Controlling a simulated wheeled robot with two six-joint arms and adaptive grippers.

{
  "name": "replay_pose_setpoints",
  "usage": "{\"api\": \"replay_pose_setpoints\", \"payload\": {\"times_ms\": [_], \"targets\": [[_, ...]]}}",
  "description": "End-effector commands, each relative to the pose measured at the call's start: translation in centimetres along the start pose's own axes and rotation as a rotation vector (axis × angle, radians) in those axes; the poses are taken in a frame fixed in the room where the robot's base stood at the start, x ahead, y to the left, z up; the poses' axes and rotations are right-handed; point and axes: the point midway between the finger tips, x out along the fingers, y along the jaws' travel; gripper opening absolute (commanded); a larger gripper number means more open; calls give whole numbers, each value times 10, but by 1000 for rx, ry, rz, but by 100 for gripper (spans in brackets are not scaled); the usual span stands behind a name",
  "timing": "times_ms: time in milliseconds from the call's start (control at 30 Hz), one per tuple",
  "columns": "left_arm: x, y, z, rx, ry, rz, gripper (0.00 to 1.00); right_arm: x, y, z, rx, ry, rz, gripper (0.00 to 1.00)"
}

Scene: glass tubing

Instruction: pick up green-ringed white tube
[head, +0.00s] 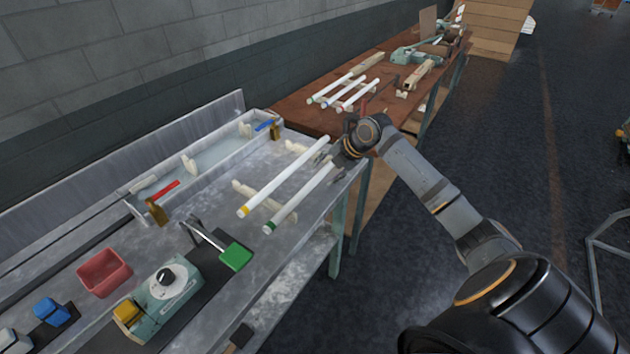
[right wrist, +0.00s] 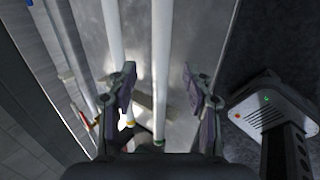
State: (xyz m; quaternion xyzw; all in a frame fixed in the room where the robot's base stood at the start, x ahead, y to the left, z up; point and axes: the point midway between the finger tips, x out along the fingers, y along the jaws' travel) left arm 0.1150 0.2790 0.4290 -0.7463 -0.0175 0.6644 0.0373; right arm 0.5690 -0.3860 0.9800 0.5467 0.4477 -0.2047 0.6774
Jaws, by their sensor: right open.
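The green-ringed white tube (head: 298,199) lies slanted over the grey metal bench, its green ring at the near end. In the right wrist view the green-ringed tube (right wrist: 160,45) runs between my open fingers, with no visible grip on it. My right gripper (head: 323,157) is at the tube's far end in the head view; it also shows in the right wrist view (right wrist: 160,84). A yellow-ringed white tube (head: 285,177) lies alongside, to the left. In the right wrist view the yellow-ringed tube (right wrist: 113,35) passes close by the left finger. My left gripper is not in view.
Pale supports (head: 257,193) sit around the tubes. A long grey tray (head: 195,172) runs along the wall side. A green-ended tool (head: 235,257), a dial device (head: 165,287) and a red bin (head: 104,272) stand nearer. More white tubes (head: 357,95) lie on the brown table behind.

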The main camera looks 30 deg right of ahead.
Motion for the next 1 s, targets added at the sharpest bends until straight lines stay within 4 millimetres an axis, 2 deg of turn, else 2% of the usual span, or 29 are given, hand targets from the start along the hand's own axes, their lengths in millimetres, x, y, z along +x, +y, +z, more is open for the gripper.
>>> {"api": "replay_pose_setpoints", "payload": {"times_ms": [100,233,500,867,900,1000], "targets": [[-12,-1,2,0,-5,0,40,19,0,-5,6,8,1,51],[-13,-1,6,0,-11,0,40,39,-2,-5,4,5,1,51],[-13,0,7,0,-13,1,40,45,-3,-4,0,1,0,51],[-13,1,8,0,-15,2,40,45,-3,-4,1,1,-1,3],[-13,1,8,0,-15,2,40,45,-3,-4,1,1,-1,0],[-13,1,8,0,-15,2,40,45,-3,-4,1,1,-1,0]]}}
